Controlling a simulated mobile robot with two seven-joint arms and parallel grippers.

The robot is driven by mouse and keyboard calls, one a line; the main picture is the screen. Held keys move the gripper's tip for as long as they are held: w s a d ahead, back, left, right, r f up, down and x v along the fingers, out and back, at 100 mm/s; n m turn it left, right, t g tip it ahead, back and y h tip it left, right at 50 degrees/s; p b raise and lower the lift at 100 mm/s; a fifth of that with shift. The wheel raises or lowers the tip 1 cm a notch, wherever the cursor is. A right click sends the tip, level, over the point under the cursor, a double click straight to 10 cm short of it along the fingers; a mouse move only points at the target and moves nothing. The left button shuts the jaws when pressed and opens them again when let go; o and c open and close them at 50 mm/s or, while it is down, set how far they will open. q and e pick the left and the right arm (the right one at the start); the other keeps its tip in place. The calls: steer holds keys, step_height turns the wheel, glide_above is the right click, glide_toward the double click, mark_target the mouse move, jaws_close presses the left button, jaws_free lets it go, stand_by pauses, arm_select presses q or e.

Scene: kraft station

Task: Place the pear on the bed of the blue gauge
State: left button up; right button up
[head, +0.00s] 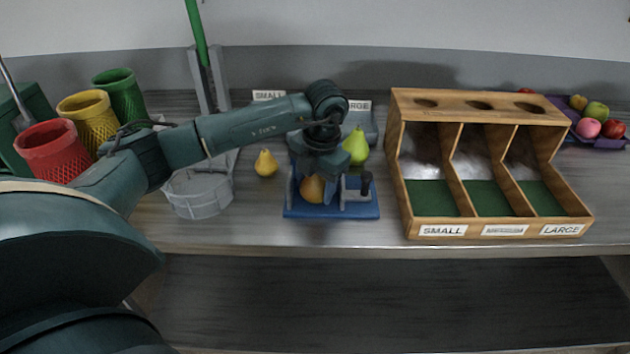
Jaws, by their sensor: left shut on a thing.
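My left gripper (316,172) points down over the blue gauge (330,211) and is shut on a brownish-yellow pear (313,190). The pear is between the gauge's uprights, low over its bed. I cannot tell whether it touches the bed. The gripper and wrist hide the pear's top and part of the gauge. A small yellow pear (265,163) stands left of the gauge, and a larger green pear (356,147) stands behind it, near the SMALL (268,95) and LARGE (358,106) labels. My right gripper is not in view.
A wooden sorter (423,220) with three green-floored compartments stands right of the gauge. A grey wire basket (197,195) stands left. Red (52,152), yellow (88,120) and green (122,95) baskets are farther left. A purple tray (605,143) with fruit is at far right. The table's front edge is near the gauge.

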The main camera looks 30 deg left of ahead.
arm_select(q)
steer(key=shift+f, duration=0.15)
steer(key=o, duration=0.7)
steer(key=shift+o, duration=0.2)
